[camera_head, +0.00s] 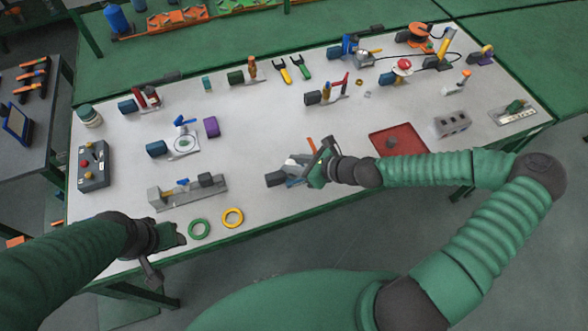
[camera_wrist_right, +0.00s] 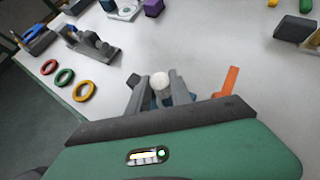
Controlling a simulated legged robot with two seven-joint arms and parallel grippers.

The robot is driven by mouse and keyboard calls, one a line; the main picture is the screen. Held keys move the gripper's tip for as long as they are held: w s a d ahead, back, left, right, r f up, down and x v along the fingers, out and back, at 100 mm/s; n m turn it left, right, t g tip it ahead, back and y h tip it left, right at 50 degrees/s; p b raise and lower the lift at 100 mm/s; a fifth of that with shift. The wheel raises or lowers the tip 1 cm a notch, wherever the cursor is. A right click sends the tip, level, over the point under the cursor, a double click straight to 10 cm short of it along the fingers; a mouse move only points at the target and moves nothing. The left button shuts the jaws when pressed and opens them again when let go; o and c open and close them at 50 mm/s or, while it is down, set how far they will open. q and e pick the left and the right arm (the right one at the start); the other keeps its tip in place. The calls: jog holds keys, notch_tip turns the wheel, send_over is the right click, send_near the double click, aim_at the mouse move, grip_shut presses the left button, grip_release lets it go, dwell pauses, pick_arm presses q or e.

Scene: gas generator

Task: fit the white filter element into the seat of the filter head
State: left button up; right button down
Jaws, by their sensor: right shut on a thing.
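My right gripper (camera_head: 300,168) is low over the front middle of the table. In the right wrist view, its two grey fingers (camera_wrist_right: 160,90) stand on either side of a white rounded piece (camera_wrist_right: 160,80), which looks like the filter element, and are shut on it. A little white (camera_head: 294,160) shows at the gripper in the head view. A dark grey-blue block (camera_head: 276,179), perhaps part of the filter head, is just left of the gripper. The seat is hidden by the fingers. My left gripper (camera_head: 168,237) is at the table's front left edge; its jaws are unclear.
A green ring (camera_head: 199,229) and a yellow ring (camera_head: 232,217) lie near the front edge. A grey fixture (camera_head: 188,192) stands behind them. An orange upright piece (camera_wrist_right: 230,80) is right of the fingers. A red tray (camera_head: 398,141) lies farther right.

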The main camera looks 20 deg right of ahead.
jog(key=f, duration=0.1)
jog(key=d, duration=0.1)
jog(key=f, duration=0.1)
jog(key=shift+s+d+f, duration=0.2)
jog(key=shift+d+f, duration=0.05)
jog(key=shift+f, duration=0.05)
jog(key=shift+s+d, duration=0.1)
jog(key=shift+d, duration=0.2)
jog(key=c, duration=1.6)
grip_release()
jog(key=shift+d+f, duration=0.1)
jog(key=shift+d, duration=0.05)
jog(key=shift+o, duration=2.2)
jog(key=shift+a, duration=0.7)
jog(key=p+v, duration=0.2)
jog(key=v, duration=0.9)
jog(key=s+a+f+n+g+h, duration=0.1)
jog(key=s+f+n+g+h, duration=0.2)
jog(key=s+f+n+g, duration=0.7)
pick_arm(q)
jog(key=shift+d+r, duration=0.8)
jog(key=shift+d, duration=0.2)
pick_arm(e)
notch_tip(320, 180, up, 14)
jog(key=w+n+t+h, duration=0.2)
jog(key=n+t+h, duration=0.2)
jog(key=n, duration=1.4)
jog(key=shift+w, duration=0.35)
